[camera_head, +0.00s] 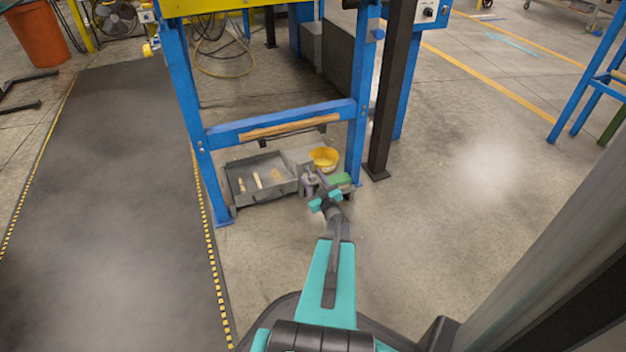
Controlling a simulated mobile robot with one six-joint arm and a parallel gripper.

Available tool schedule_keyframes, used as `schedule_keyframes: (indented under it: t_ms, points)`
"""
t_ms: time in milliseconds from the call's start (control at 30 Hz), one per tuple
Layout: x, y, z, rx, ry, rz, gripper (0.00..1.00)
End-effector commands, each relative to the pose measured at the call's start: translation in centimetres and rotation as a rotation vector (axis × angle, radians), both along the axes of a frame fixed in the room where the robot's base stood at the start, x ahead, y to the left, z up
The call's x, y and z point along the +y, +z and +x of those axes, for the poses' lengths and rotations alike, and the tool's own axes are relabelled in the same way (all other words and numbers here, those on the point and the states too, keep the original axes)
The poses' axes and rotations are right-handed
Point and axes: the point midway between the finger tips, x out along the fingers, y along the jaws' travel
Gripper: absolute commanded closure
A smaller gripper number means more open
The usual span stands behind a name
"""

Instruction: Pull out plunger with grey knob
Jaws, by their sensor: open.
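My gripper (313,178) is small in the head view, low in front of the blue frame, at the end of my teal and grey arm. Its jaws are open. It overlaps the grey parts behind it, so I cannot tell whether it touches anything. I cannot make out a plunger or a grey knob; they may be hidden behind the gripper or too small to see. A green object (341,180) lies just right of the gripper, and a yellow bowl-like object (323,157) is just behind it.
A grey tray (236,197) with several wooden pieces sits on the floor left of the gripper. The blue frame's legs (194,130) and a dark post (386,120) stand close by. A dark mat (110,190) lies left.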

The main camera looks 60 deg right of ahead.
Motion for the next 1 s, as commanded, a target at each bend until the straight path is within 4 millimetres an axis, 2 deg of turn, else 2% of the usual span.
schedule_keyframes:
  t_ms: [167, 367, 1000]
  points:
    - [0.2, 0.1, -0.2, 0.000, 0.000, 0.000, 0.54]
    - [1.1, 0.3, -1.4, 0.000, 0.000, 0.001, 0.54]
    - [6.9, 0.3, -9.3, 0.001, -0.001, 0.002, 0.54]
